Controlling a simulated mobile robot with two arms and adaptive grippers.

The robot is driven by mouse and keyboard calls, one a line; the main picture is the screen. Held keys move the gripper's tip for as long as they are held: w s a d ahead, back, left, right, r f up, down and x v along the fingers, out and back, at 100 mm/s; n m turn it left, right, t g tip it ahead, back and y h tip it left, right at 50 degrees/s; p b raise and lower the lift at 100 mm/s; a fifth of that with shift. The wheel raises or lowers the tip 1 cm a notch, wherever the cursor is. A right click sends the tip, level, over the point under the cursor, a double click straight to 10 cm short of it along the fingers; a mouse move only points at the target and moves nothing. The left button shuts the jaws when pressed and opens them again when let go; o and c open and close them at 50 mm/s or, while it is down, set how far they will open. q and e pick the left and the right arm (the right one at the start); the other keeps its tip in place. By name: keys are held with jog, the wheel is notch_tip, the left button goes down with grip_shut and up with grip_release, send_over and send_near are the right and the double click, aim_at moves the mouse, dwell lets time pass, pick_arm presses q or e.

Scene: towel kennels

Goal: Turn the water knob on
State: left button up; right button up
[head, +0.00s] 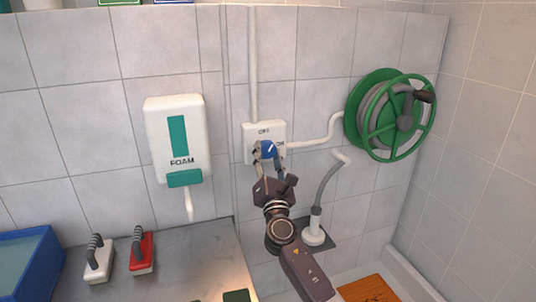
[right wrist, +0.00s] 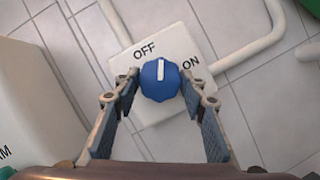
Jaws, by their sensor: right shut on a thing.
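The blue water knob (head: 268,149) sits on a white wall plate (head: 249,138) marked OFF and ON. In the right wrist view the knob (right wrist: 160,80) has a white pointer line that lies between the OFF and ON labels. My right gripper (head: 268,158) is at the plate, with its fingers on both sides of the knob and shut on it. In the right wrist view the finger pads (right wrist: 160,84) flank the knob. My left gripper is not in view.
A foam dispenser (head: 168,130) hangs left of the plate. A green hose reel (head: 385,115) is on the wall to the right. Below are a hose nozzle (head: 314,231), a grey counter (head: 185,262) with a red brush (head: 141,254) and a white brush (head: 99,262), and a blue tub (head: 52,268).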

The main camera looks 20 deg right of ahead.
jog(key=m+g+h, duration=0.1)
jog(key=m, duration=0.2)
jog(key=m+g+h+p, duration=0.1)
jog(key=m, duration=0.3)
jog(key=shift+a+r, duration=0.15)
jog(key=shift+r, duration=0.05)
jog(key=m+p, duration=0.1)
jog(key=m, duration=0.1)
jog(key=m+g, duration=0.1)
jog(key=shift+r+m+g+h+p, duration=0.1)
jog(key=shift+m+g+h+p, duration=0.2)
jog(key=shift+m+p, duration=0.1)
jog(key=shift+m+g+p, duration=0.5)
jog(key=shift+m+p, duration=0.15)
jog(key=shift+m, duration=0.65)
jog(key=o, duration=1.1)
jog(key=shift+o, duration=0.2)
